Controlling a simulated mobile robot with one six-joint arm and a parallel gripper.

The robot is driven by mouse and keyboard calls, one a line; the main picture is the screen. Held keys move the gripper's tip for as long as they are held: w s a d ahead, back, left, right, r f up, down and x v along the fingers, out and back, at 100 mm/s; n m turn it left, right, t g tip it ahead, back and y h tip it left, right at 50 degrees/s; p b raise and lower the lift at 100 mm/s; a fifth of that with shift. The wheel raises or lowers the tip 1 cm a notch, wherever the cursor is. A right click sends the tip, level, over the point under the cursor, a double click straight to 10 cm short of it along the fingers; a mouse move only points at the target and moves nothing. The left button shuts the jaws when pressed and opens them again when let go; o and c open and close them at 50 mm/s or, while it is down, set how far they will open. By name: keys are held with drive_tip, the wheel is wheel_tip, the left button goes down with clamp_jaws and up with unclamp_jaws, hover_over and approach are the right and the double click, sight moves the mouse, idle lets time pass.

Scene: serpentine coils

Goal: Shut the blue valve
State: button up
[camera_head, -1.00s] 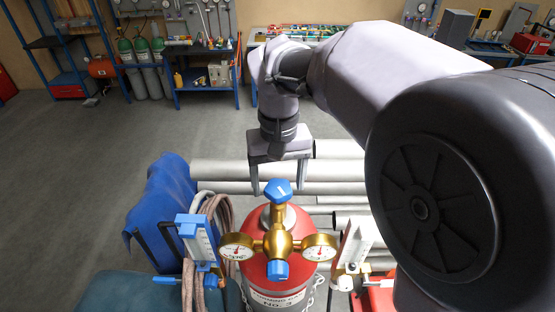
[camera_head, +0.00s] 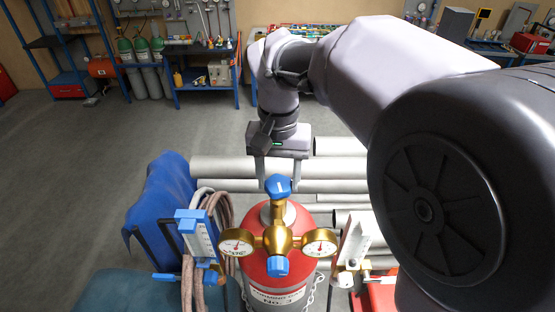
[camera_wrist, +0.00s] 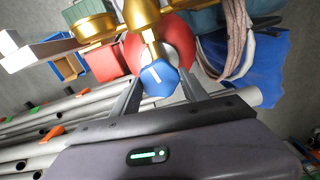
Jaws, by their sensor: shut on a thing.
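The blue valve (camera_head: 278,187) is a faceted knob with a white mark, on top of a brass regulator (camera_head: 278,238) on a red gas cylinder (camera_head: 262,268). My gripper (camera_head: 278,183) reaches down from behind it and is shut on this knob, one finger on each side. In the wrist view the blue valve (camera_wrist: 159,78) sits between the two finger ends (camera_wrist: 160,88), its white mark showing. The finger tips are partly hidden by the knob in the head view. A second blue knob (camera_head: 277,267) faces front, lower on the regulator.
Two round gauges (camera_head: 238,242) (camera_head: 319,242) flank the regulator. A flowmeter (camera_head: 198,238) stands at left and another (camera_head: 354,245) at right. Coiled hoses (camera_head: 222,222) and a blue cloth (camera_head: 165,200) are at left. Grey pipes (camera_head: 225,168) run behind; the floor at left is clear.

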drive_tip(key=m+b, duration=0.1)
drive_tip(key=m, duration=0.3)
drive_tip(key=shift+f+m, duration=0.1)
drive_tip(key=shift+m, duration=0.2)
drive_tip(key=m+b, duration=0.2)
drive_tip(key=m, duration=0.3)
drive_tip(key=m+b, duration=0.2)
drive_tip(key=m, duration=0.4)
drive_tip(key=shift+m+b, duration=0.9)
drive_tip(key=shift+m, duration=1.6)
drive_tip(key=shift+s, duration=0.1)
drive_tip(key=o, duration=1.4)
drive_tip(key=shift+d, duration=0.1)
drive_tip(key=shift+c, duration=0.2)
